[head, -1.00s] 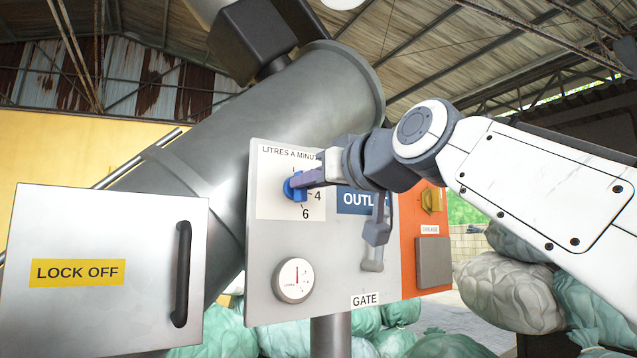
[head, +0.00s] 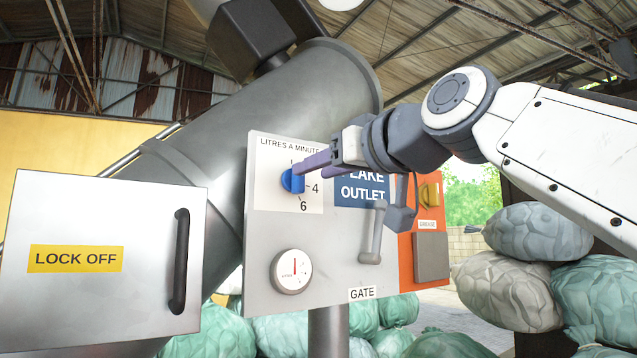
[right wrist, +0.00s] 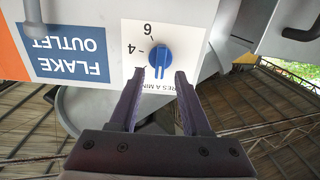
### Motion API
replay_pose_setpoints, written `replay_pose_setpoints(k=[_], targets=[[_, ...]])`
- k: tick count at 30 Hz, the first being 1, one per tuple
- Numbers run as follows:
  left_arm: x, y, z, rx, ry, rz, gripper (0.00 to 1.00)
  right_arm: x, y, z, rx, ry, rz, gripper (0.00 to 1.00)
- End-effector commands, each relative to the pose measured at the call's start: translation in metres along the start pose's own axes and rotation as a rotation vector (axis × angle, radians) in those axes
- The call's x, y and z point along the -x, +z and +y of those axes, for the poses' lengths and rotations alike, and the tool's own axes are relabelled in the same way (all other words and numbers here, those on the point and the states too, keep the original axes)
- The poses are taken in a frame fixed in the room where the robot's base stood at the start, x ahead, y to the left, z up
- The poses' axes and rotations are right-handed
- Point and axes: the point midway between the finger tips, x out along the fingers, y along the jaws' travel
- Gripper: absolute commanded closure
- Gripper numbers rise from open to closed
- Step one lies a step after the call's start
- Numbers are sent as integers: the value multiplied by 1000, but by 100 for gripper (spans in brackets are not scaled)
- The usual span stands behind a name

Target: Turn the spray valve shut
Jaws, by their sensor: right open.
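The spray valve is a blue knob (head: 292,181) on a white dial plate reading "LITRES A MINUTE", with 4 and 6 marked to its right and below. It shows upside down in the right wrist view (right wrist: 160,54), its grip bar roughly upright. My right gripper (head: 311,165) is open and empty, just right of the knob in the head view. In the right wrist view its two fingers (right wrist: 160,73) point at the knob, one to each side, apart from it. The left gripper is not in view.
The grey panel (head: 270,235) also carries a gauge (head: 292,271), a gate lever (head: 374,235) and a blue "FLAKE OUTLET" sign (head: 361,190). An orange panel (head: 407,270) adjoins at right. A "LOCK OFF" cabinet (head: 110,300) stands left. Sacks (head: 505,288) are piled at right.

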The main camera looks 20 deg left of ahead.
Motion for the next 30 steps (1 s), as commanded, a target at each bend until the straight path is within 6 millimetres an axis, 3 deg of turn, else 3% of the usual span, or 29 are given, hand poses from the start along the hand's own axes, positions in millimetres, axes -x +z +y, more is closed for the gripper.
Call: replay_pose_setpoints(k=[1, 6, 12, 30], targets=[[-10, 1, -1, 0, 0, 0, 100, 12, 4, 0, 1, 2, 5, 52], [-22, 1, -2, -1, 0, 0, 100, 44, 3, 0, 1, 2, 2, 52], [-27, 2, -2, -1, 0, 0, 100, 64, 2, 0, 1, 1, -1, 52], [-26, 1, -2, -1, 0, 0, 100, 66, 2, 0, 0, 0, -3, 52]])
